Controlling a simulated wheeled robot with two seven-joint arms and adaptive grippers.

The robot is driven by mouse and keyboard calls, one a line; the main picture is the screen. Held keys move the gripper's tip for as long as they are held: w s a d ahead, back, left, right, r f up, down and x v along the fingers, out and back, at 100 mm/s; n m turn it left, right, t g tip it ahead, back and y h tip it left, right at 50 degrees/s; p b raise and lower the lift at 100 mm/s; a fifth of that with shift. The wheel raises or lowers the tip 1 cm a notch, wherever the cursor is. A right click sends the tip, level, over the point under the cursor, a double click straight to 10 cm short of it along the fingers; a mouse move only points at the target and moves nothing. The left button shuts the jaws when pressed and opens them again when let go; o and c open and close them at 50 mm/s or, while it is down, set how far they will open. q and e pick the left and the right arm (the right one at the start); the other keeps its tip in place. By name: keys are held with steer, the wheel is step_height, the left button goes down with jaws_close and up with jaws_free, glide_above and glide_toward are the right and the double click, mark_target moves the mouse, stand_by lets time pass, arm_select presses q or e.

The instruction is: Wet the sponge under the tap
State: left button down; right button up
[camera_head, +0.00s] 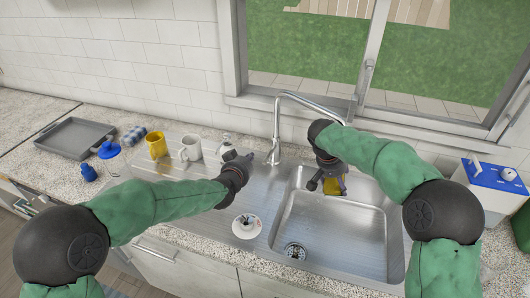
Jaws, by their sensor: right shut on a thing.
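The tap (277,130) stands behind the sink. Its spout runs right, and its end is hidden behind my right wrist, so I cannot tell whether water runs or whether the sponge is directly below the outlet. My left gripper (251,158) is at the left of the tap's base, its fingers pointing toward it. Its fingers are too small to tell whether they are open or touching the tap.
A small white dish (246,228) sits at the sink's left edge. A yellow mug (156,145), a white mug (190,149) and a grey tray (72,137) stand left. A white box with a blue lid (492,178) is at right. The window frame rises behind the tap.

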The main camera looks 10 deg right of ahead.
arm_select(q)
step_height(320, 180, up, 5)
steer(key=n+g, duration=0.1)
glide_above(269, 155)
steer(key=a, duration=0.3)
step_height(269, 155, down, 5)
steer(key=f, duration=0.2)
steer(key=s+f, duration=0.1)
steer(key=shift+d+g+h, duration=0.3)
steer(key=shift+f, duration=0.1)
